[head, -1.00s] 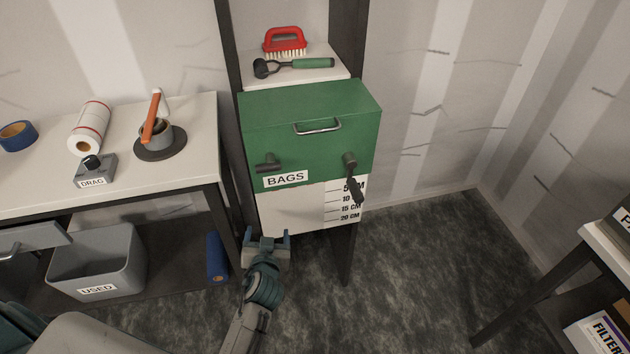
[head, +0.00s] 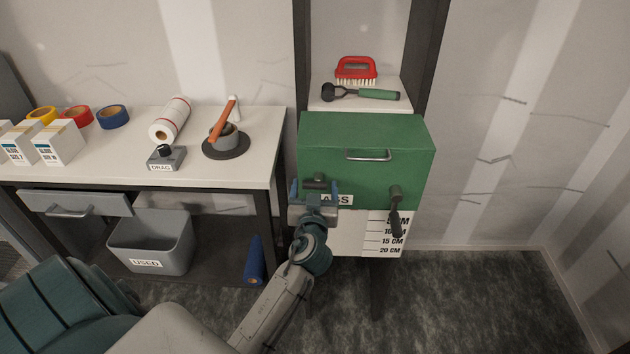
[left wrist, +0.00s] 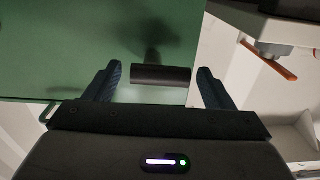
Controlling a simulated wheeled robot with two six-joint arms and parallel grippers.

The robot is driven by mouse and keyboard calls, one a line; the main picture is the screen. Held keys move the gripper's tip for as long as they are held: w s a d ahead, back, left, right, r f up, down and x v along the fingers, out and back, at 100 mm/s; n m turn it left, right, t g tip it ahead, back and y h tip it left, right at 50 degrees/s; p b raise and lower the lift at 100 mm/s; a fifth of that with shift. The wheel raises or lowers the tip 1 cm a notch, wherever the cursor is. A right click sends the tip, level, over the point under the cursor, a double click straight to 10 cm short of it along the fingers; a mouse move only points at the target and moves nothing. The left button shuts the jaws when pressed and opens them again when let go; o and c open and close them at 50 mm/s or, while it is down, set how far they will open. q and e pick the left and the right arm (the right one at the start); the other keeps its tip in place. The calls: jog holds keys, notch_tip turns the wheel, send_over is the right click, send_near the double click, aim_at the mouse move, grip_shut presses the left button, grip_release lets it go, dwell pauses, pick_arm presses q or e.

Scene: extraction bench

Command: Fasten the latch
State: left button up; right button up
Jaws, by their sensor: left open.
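A green cabinet front (head: 367,135) marked BAGS has two dark latch handles. The left latch (head: 319,181) has a short bar lying level. The right latch (head: 396,205) has a lever hanging down. My left gripper (head: 314,188) is open in front of the left latch and partly covers the BAGS label. In the left wrist view, the left latch's dark bar (left wrist: 160,75) lies crosswise between the two spread fingertips (left wrist: 159,72), with a gap to the left finger and little room at the right one. I cannot tell whether it touches. My right gripper is not in view.
A silver handle (head: 368,156) is on the green front's upper part. A brush (head: 356,68) and a green-handled tool (head: 375,95) lie on the shelf above. A bench (head: 262,130) stands to the left, with a grey bin (head: 150,243) below. The floor at right is clear.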

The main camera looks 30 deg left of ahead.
pick_arm(q)
jog(key=shift+x, duration=0.8)
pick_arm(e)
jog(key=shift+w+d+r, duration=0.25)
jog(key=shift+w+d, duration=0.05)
pick_arm(q)
jog(key=c, duration=1)
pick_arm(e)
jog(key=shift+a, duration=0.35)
